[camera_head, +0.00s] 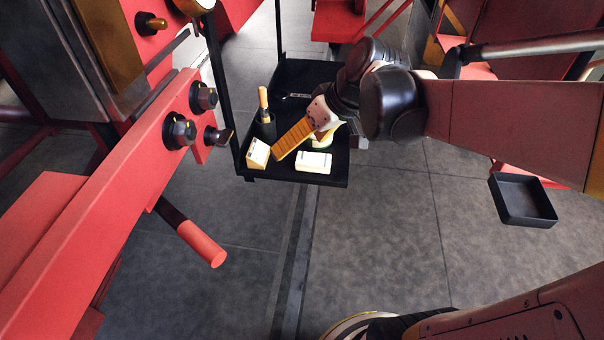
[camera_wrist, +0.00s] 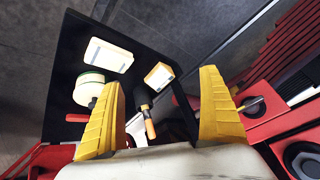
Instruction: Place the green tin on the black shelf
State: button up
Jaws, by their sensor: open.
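The black shelf (camera_head: 325,76) is a rimmed tray on thin black posts, and it also shows in the wrist view (camera_wrist: 72,52). A round pale tin with a greenish side (camera_wrist: 88,88) is on the shelf in the wrist view, beside my left finger. In the head view a part of it (camera_head: 322,139) shows behind my gripper. My gripper (camera_head: 277,152) reaches over the shelf with its yellow fingers angled down to the left. In the wrist view the fingers (camera_wrist: 160,82) are wide apart with nothing held between them.
A white box (camera_head: 314,162), a cream box (camera_head: 257,153) and a dark upright item with an orange top (camera_head: 264,105) crowd the shelf's front. Red machinery with bolts (camera_head: 180,131) stands close on the left. A small black tray (camera_head: 522,199) is at right. Open floor lies in front.

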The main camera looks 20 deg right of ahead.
jog(key=s+a+m+t+h, duration=0.1)
jog(key=s+a+m+h, duration=0.1)
jog(key=s, duration=0.9)
jog(key=shift+a+m+t+h, duration=0.3)
jog(key=shift+a+t+h, duration=0.1)
jog(key=shift+a+h, duration=0.5)
